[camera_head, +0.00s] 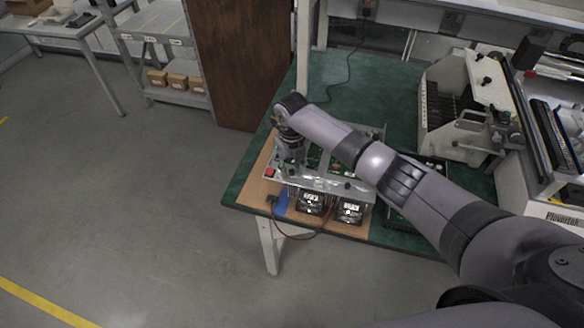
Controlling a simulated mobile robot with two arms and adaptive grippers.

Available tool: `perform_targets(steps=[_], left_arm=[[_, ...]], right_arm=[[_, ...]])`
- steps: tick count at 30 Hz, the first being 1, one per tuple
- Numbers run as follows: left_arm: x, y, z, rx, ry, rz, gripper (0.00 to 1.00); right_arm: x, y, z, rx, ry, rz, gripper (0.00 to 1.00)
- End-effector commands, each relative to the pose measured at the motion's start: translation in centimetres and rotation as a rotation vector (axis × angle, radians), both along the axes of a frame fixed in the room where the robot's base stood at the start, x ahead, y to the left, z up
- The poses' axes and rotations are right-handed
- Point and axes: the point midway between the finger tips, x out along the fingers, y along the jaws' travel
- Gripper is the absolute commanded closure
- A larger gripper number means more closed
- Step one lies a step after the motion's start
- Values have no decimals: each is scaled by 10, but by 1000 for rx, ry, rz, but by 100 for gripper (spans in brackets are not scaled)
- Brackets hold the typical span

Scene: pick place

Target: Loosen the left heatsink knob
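A metal fixture (330,186) holding green circuit boards (342,170) stands near the left front corner of the green table. My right arm reaches in from the right across the fixture. My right gripper (291,166) points down over the fixture's left part. Its fingertips are small and partly hidden, so I cannot tell whether they are open, shut or touching anything. I cannot make out the left heatsink knob; the gripper and arm cover that area. My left gripper is not in view.
A large white machine (470,105) stands on the table (365,90) at right. A brown panel (240,60) and shelf stand behind left.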

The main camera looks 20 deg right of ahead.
Motion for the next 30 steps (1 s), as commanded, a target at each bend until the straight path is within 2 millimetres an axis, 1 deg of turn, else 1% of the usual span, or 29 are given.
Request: perform_targets(steps=[5,8,11,18,21,25,30], left_arm=[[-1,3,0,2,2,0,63],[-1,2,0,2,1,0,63],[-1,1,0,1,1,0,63],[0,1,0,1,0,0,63],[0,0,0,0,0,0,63],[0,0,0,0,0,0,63],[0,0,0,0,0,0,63]], right_arm=[[1,0,4,2,-3,0,66],[2,0,16,1,-5,0,66],[2,0,35,0,-7,2,66],[1,0,86,0,-4,1,66],[1,0,102,0,-3,1,66],[1,0,115,0,-2,0,66],[0,0,120,0,0,-1,66]])
